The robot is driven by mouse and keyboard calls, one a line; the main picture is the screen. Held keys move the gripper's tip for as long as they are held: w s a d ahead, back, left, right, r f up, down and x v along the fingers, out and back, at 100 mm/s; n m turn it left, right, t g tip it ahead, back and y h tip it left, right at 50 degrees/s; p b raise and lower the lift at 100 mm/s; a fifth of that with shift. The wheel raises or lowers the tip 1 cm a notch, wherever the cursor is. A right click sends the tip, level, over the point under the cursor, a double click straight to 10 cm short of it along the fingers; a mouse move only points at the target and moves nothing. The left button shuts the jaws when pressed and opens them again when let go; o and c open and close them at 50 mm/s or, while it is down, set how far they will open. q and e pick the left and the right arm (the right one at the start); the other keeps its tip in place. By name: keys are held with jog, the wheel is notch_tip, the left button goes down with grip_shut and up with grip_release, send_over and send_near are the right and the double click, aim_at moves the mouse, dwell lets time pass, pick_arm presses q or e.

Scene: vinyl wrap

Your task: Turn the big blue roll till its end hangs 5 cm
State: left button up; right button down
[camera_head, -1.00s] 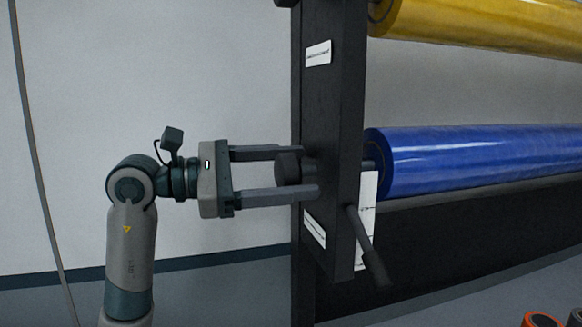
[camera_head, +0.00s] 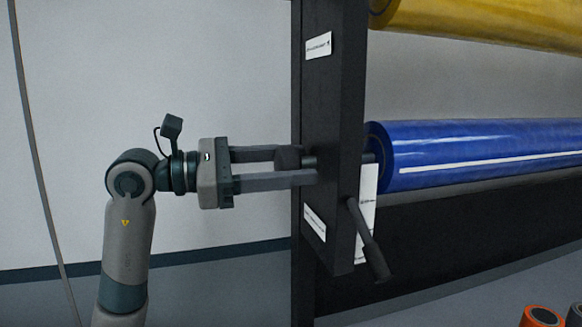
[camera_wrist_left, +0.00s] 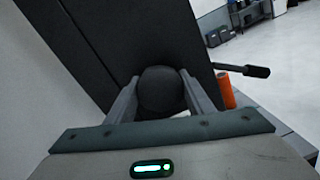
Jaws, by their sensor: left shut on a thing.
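The big blue roll (camera_head: 460,145) lies level on the right of the dark upright post (camera_head: 335,120). A pale strip (camera_head: 490,163) runs lengthwise along its front face; I cannot tell whether it is the film's end. A dark round knob (camera_head: 288,158) sticks out from the post's left side, in line with the roll's shaft. My left gripper (camera_head: 308,166) is shut on this knob, one finger on each side. The left wrist view shows the knob (camera_wrist_left: 160,92) between both fingers. No hanging end of film shows. My right gripper is out of view.
A yellow roll (camera_head: 480,20) sits above the blue one. A dark crank handle (camera_head: 370,245) sticks out low on the post, below the gripper. An orange-ended roll (camera_head: 541,316) stands at the bottom right.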

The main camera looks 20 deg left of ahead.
pick_arm(q)
jog(key=n, duration=0.3)
jog(key=shift+b, duration=0.3)
jog(key=shift+n+t, duration=0.3)
jog(key=shift+n, duration=1.9)
jog(key=o, duration=1.1)
jog(key=shift+a, duration=0.1)
